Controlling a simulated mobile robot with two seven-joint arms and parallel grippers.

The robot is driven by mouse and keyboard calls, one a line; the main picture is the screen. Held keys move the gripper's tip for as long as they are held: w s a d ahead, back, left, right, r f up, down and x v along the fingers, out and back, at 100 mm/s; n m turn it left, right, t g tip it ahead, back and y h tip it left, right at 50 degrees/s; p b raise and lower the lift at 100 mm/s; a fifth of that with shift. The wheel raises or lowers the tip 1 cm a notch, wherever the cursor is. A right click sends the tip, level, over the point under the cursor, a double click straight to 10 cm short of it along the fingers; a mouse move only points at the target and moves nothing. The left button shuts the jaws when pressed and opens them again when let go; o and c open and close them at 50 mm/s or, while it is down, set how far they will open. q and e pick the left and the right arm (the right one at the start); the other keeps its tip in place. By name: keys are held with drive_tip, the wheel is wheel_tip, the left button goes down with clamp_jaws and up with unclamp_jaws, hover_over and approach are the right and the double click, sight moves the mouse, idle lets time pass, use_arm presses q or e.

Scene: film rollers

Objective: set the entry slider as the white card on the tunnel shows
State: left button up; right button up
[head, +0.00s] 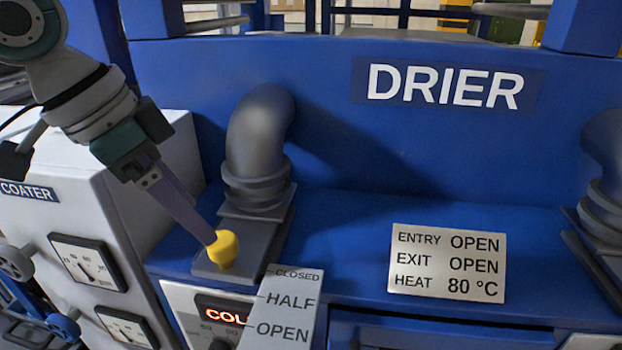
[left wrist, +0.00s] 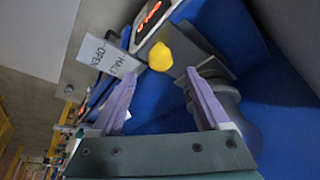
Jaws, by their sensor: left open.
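The white card (head: 447,264) on the blue drier reads ENTRY OPEN, EXIT OPEN, HEAT 80 °C. The entry slider's yellow knob (head: 222,250) stands on a dark plate below the left grey pipe. It is nearest the CLOSED end of the scale plate (head: 283,310), which reads CLOSED, HALF, OPEN towards me. My left gripper (head: 206,232) is at the knob, one finger overlapping it in the head view. In the left wrist view the gripper (left wrist: 160,95) is open, with the knob (left wrist: 160,56) seen ahead between the fingertips; contact cannot be told. My right gripper is not in view.
The grey pipe (head: 257,140) rises close behind the knob. The white coater (head: 100,190) with dials stands left. A lit red display (head: 222,313) sits in front of the knob. Another pipe (head: 605,170) stands at the right. The blue top between is mostly clear.

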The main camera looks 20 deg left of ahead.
use_arm(q)
drive_tip(key=p+x, duration=0.1)
drive_tip(key=x, duration=0.5)
drive_tip(key=shift+w+f, duration=0.1)
drive_tip(key=shift+c, duration=0.3)
clamp_jaws()
idle(0.9)
